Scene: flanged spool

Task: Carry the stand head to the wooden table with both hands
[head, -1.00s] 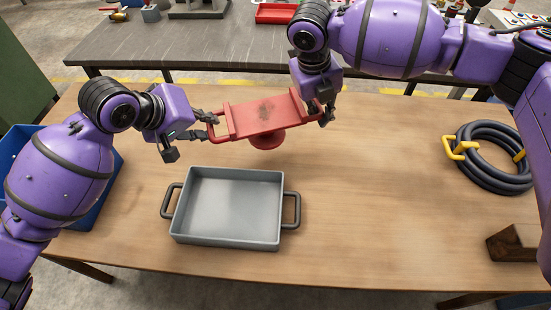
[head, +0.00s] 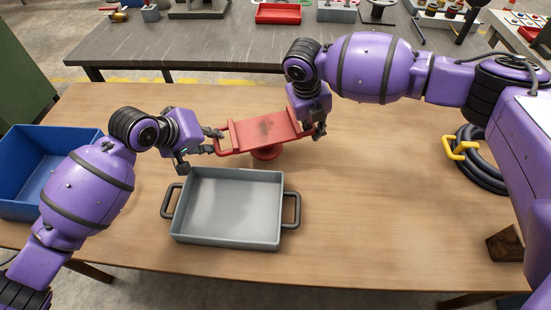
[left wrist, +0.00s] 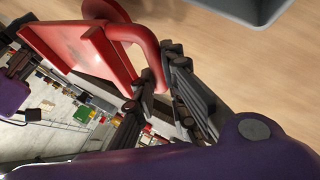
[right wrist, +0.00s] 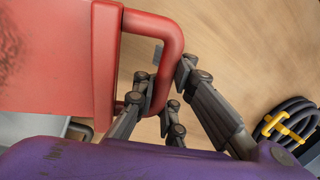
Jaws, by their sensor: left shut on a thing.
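The red stand head (head: 262,132) is a flat, scuffed plate with a bar handle at each end and a round foot below. It is over the far middle of the wooden table (head: 380,220); I cannot tell whether the foot touches the wood. My left gripper (head: 215,141) is shut on its left handle, which also shows in the left wrist view (left wrist: 150,52). My right gripper (head: 317,126) has its fingers closed around the right handle, seen in the right wrist view (right wrist: 172,50). The plate looks slightly tilted, right end higher.
A grey tray (head: 275,240) with two side handles stands just in front of the stand head. A blue bin (head: 30,160) is at the left, a coiled black hose (head: 485,178) with yellow clips at the right. A dark workbench (head: 220,45) stands behind. The table's right middle is clear.

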